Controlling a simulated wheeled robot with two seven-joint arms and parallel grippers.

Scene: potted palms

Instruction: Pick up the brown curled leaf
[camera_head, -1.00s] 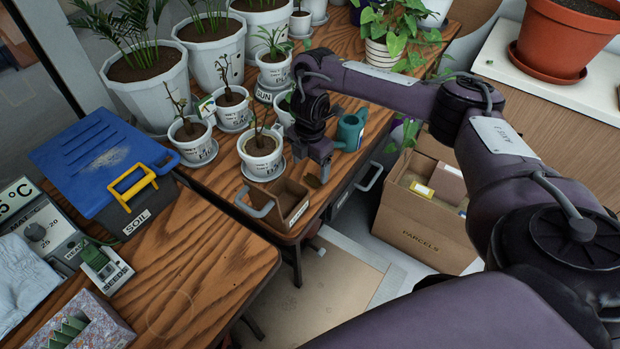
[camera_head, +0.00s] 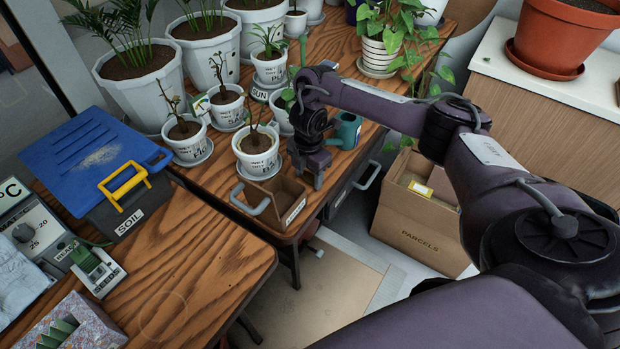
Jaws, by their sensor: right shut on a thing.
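My right gripper (camera_head: 318,184) points down at the right front edge of the plant table, just right of the small open brown box. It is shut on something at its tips. The brown curled leaf was beside those tips a second ago; now I cannot make it out, and the fingers hide it. I take it to be what the gripper holds. My left gripper is out of view.
The open brown box (camera_head: 292,213) stands at the table's front corner. Small potted plants (camera_head: 257,163) stand behind it, and a teal watering can (camera_head: 346,130) behind the gripper. A parcels carton (camera_head: 415,235) is on the floor at right. The near-left wooden table (camera_head: 200,270) has bare room.

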